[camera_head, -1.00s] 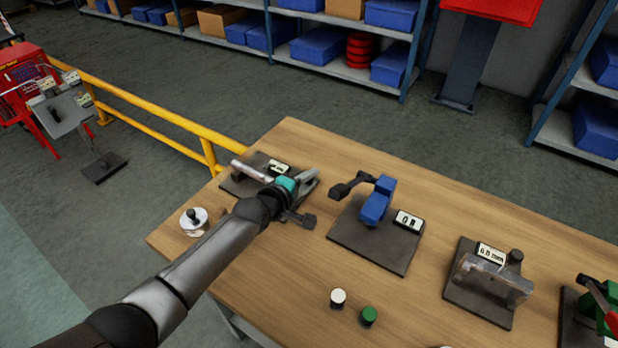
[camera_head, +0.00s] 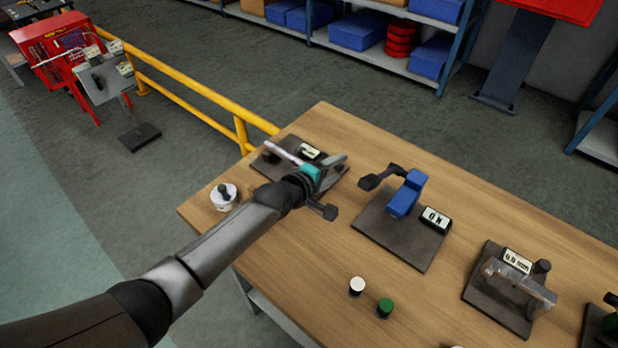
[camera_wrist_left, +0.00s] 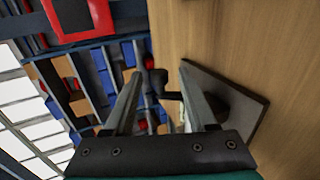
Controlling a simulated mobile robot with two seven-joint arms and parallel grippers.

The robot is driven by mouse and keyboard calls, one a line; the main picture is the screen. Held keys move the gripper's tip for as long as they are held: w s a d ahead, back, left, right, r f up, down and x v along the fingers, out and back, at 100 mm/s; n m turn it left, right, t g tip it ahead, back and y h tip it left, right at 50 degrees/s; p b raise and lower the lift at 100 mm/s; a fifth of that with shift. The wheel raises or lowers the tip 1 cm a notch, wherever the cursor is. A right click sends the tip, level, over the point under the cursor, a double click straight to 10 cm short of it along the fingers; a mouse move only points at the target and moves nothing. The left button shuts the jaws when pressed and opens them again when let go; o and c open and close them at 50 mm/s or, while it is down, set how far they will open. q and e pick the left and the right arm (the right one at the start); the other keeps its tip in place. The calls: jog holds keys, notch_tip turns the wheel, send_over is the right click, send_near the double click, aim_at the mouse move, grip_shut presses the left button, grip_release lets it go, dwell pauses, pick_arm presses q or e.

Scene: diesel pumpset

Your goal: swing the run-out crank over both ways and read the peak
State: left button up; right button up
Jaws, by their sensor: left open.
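My left gripper (camera_head: 308,150) is open over the dark plate station (camera_head: 272,170) at the table's far left corner. A small display (camera_head: 310,152) shows between its fingers; its reading is too small to make out. The gripper hides much of this station, and I cannot tell which part is the run-out crank. In the left wrist view the open fingers (camera_wrist_left: 160,68) have a dark plate (camera_wrist_left: 250,105) to their right, and a dark knob-like part (camera_wrist_left: 168,94) shows between them. I see no grip on anything. My right gripper is not in view.
A blue device (camera_head: 405,195) with a black arm and a display (camera_head: 436,219) stands right of the gripper. White (camera_head: 357,287) and green (camera_head: 385,307) buttons sit in front. A yellow rail (camera_head: 190,97) runs behind the table.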

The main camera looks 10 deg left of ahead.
pick_arm(q)
jog(key=p+v, duration=0.3)
jog(key=v, duration=1)
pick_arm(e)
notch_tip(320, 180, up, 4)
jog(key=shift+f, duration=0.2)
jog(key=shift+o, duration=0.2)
